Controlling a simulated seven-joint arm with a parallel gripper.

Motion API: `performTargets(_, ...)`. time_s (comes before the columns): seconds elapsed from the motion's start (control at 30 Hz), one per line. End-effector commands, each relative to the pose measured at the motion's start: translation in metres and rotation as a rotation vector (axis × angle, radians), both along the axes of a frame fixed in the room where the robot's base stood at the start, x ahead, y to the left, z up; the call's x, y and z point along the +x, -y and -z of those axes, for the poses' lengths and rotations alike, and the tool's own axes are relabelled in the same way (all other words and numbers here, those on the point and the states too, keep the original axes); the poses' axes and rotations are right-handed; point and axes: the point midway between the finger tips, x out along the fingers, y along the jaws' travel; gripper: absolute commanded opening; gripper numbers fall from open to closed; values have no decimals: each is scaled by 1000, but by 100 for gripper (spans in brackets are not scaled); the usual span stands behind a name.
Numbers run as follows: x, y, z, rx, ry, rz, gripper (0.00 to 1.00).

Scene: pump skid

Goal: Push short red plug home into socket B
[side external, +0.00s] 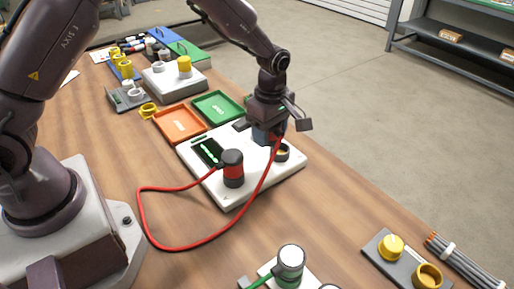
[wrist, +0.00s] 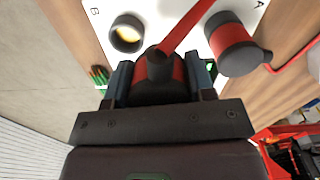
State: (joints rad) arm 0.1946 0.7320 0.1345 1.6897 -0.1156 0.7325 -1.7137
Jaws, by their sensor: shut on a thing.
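My gripper (side external: 268,138) is shut on a plug with a red band and dark cap, which I take as the short red plug (wrist: 160,70). In the side view it is mostly hidden by the jaws. Socket B (wrist: 127,34) is a dark ring with a yellowish inside, near the letter B, and looks empty. The held plug is beside socket B, not over it, in the wrist view. Socket B also shows in the side view (side external: 283,152), just right of and below my gripper. The plug's height above the panel is hard to tell.
Another red and black plug (side external: 232,168) stands upright on the white panel (side external: 205,170) near the letter A. A red cable (side external: 178,248) loops over the wooden table between the two plugs. Orange (side external: 180,123) and green (side external: 218,106) trays lie behind the panel.

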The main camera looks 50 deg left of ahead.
Motion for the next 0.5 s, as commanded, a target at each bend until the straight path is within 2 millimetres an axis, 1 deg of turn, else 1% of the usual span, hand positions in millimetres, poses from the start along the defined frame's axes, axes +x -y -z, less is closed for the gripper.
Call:
performTargets(0.03,14,-8,1,0,4,-25,21)
performTargets(0.1,29,-15,-2,-3,9,-45,21)
performTargets(0.23,46,-17,-10,-8,17,-60,21)
performTargets(0.33,51,-16,-16,-13,18,-62,21)
performTargets(0.5,49,-15,-7,-14,4,-64,21)
